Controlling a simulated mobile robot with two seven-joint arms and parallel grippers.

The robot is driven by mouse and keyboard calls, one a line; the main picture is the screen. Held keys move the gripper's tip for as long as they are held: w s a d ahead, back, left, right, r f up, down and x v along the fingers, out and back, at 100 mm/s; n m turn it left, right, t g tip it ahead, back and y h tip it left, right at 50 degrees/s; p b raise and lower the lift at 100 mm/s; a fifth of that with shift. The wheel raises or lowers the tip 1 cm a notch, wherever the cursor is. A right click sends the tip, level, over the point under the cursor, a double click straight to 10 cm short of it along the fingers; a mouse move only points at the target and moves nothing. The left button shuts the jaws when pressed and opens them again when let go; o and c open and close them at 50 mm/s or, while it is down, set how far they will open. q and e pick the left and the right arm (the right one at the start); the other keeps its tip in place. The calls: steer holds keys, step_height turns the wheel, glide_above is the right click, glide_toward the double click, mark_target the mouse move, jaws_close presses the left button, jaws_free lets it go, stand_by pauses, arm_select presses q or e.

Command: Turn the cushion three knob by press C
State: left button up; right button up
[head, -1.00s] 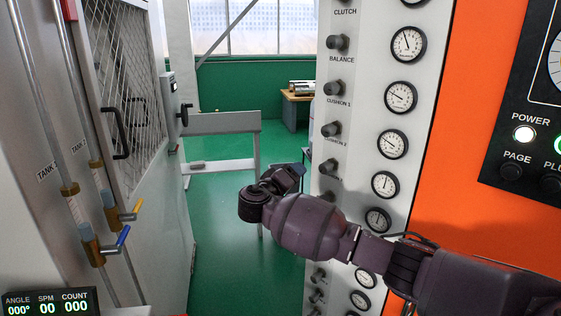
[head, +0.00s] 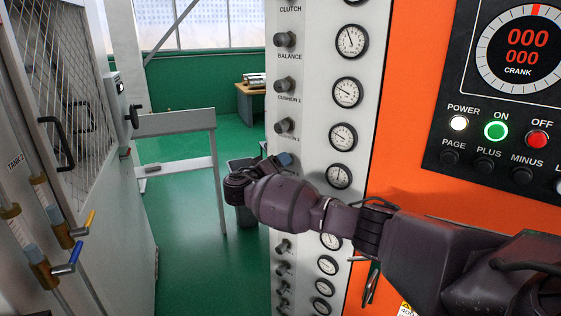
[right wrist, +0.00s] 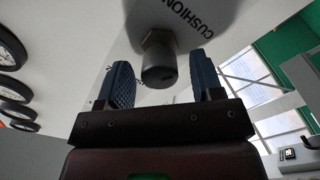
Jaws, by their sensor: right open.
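In the right wrist view a dark grey knob (right wrist: 158,62) stands out from the white panel between my two blue fingers. The fingers are apart, with a gap on each side of the knob. The label beside it reads CUSHION; its number does not show. In the head view my right gripper (head: 283,161) is at the knob column on press C's panel (head: 310,100), below the second cushion knob (head: 284,126). My left gripper is out of view.
Dial gauges (head: 343,136) run down beside the knobs. An orange panel (head: 410,110) and a black control box (head: 500,150) are on the right. A caged machine (head: 62,75) with a handle stands on the left.

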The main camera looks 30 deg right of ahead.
steer(key=shift+x, duration=0.8)
steer(key=c, duration=0.9)
steer(key=shift+n, duration=0.3)
